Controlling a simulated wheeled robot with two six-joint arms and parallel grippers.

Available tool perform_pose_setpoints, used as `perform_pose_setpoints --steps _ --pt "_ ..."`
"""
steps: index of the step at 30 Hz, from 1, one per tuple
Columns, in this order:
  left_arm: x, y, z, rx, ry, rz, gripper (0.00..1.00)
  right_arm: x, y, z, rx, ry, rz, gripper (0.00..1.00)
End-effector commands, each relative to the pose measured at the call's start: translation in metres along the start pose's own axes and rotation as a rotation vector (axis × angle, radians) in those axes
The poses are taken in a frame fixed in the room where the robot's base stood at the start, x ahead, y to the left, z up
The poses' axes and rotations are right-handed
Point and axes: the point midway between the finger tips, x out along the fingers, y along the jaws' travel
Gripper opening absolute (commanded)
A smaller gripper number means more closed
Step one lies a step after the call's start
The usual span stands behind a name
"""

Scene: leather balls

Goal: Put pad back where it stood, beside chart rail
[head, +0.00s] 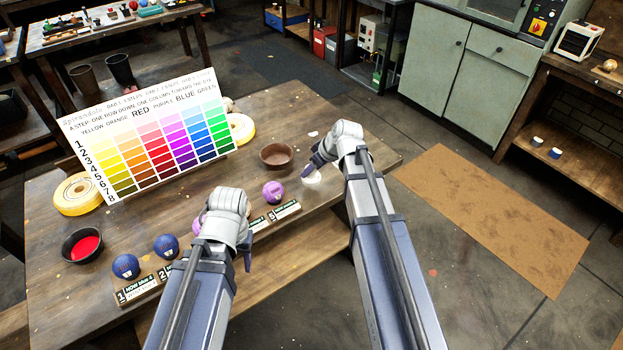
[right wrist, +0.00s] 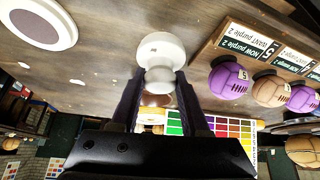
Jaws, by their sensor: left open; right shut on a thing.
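The white pad (right wrist: 160,48) has a round face and a narrower knob. My right gripper (right wrist: 160,82) is shut on the knob. In the head view the pad (head: 312,178) is a small white shape under my right gripper (head: 312,168), low over the table; I cannot tell whether it touches the top. The colour chart (head: 150,135) stands upright at the back left of the table, and also shows in the right wrist view (right wrist: 230,127). Its rail is not clearly seen. My left gripper (head: 223,242) is open and empty near the table's front edge, partly hidden by its own wrist.
A brown bowl (head: 277,155) stands between chart and pad. A bowl of red paint (head: 82,245) is at the left. Blue balls (head: 165,246), a purple ball (head: 273,192) and label strips (head: 284,211) line the front. Yellow rolls (head: 78,194) flank the chart.

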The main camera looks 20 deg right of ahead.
Motion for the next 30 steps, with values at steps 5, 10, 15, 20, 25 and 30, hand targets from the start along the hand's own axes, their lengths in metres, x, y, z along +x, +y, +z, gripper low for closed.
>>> perform_pose_setpoints --steps 5,10,15,20,25,30 --pt "0.028 0.003 -0.002 0.0 0.0 0.0 0.5 0.024 0.0 0.014 0.0 0.0 0.0 0.01" --pt "0.032 0.003 -0.002 0.0 0.0 0.0 0.5 0.028 0.0 0.017 0.0 0.0 0.0 0.01" --pt "0.031 0.003 -0.002 0.0 0.0 0.0 0.5 0.026 0.0 0.016 0.0 0.0 0.0 0.01" --pt "0.036 0.003 -0.002 0.0 0.0 0.0 0.5 0.031 0.001 0.018 0.0 0.0 0.0 0.01" --pt "0.034 0.003 -0.002 0.0 0.0 0.0 0.5 0.029 0.0 0.017 0.0 0.0 0.0 0.65" --pt "0.034 0.003 -0.002 0.0 0.0 0.0 0.5 0.029 0.0 0.017 0.0 0.0 0.0 0.75"
